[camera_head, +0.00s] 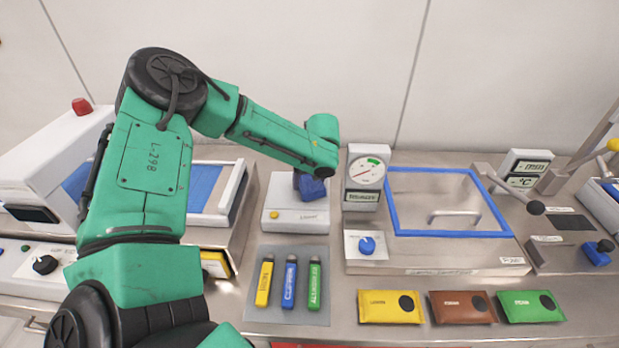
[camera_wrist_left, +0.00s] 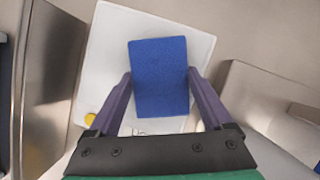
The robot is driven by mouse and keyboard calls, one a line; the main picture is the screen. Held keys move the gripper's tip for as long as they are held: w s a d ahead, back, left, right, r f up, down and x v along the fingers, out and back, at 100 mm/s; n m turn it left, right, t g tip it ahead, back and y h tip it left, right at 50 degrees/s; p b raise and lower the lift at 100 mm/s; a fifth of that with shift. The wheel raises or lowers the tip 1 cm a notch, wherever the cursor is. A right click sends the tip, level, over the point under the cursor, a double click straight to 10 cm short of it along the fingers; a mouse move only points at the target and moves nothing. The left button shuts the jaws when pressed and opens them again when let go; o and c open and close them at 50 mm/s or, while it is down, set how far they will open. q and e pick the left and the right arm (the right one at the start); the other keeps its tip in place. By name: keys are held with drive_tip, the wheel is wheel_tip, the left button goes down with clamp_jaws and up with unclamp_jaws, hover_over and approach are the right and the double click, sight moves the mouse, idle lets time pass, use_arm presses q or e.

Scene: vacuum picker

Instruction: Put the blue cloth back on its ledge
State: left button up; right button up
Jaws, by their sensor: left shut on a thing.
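The blue cloth (camera_head: 315,188) is a small folded block in the jaws of my left gripper (camera_head: 304,178). In the left wrist view, the cloth (camera_wrist_left: 160,75) sits between the two purple fingers of the left gripper (camera_wrist_left: 160,82), which are shut on its sides. The gripper and cloth are over a white box (camera_head: 281,222) with a yellow button, which also shows behind the cloth in the left wrist view (camera_wrist_left: 108,50). I cannot tell whether the cloth touches the box. Which surface is the ledge is not clear. My right gripper is not in view.
A dial gauge (camera_head: 366,178) stands just right of the cloth. A blue-framed lid (camera_head: 450,233) is farther right. Yellow, blue and green sticks lie on a grey mat (camera_head: 251,317) in front. Yellow, brown (camera_head: 463,308) and green pouches lie at the front right.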

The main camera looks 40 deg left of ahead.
use_arm(q)
drive_tip(key=shift+f, duration=0.1)
drive_tip(key=shift+f+b, duration=0.25)
drive_tip(key=shift+b, duration=0.05)
drive_tip(key=o, duration=1.1)
